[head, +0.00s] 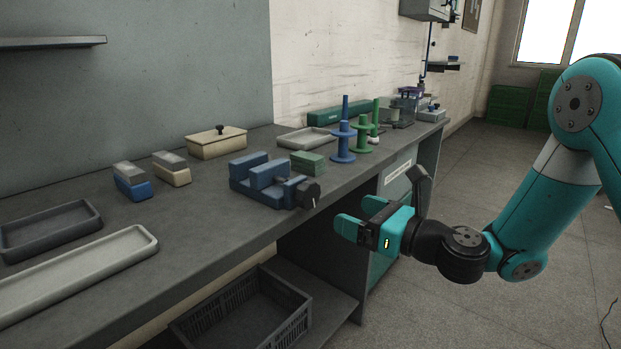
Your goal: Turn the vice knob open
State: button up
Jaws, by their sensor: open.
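The blue vice (262,178) sits near the front edge of the workbench. Its dark round knob (308,194) with a pale mark faces the bench's front side. My gripper (352,216) is open and empty, in front of the bench edge, to the right of and a little lower than the knob. Its teal fingers point left and are apart from the knob. The gap between the vice jaws is partly hidden from this angle.
A green block (308,162) stands behind the vice, with blue (343,145) and green (363,135) spindles to its right. Grey (48,232) and pale (75,272) trays lie at left. A dark crate (245,312) sits below the bench. Floor at right is clear.

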aim_at(313, 197)
jog(key=p+x, duration=0.4)
jog(key=p, duration=0.1)
jog(key=p+x, duration=0.2)
jog(key=p, duration=0.1)
jog(key=shift+s+r, duration=0.1)
jog(key=shift+r, duration=0.3)
jog(key=p, duration=0.3)
jog(key=shift+w+a, duration=0.4)
jog(key=a+p, duration=0.1)
jog(key=p, duration=0.2)
jog(key=shift+w+a+f+p, duration=0.1)
jog(key=shift+w+p, duration=0.2)
jog(key=shift+w, duration=0.1)
jog(key=shift+f+x, duration=0.15)
jog(key=shift+x, duration=0.6)
jog(key=shift+f+x, duration=0.15)
jog(key=shift+x, duration=0.6)
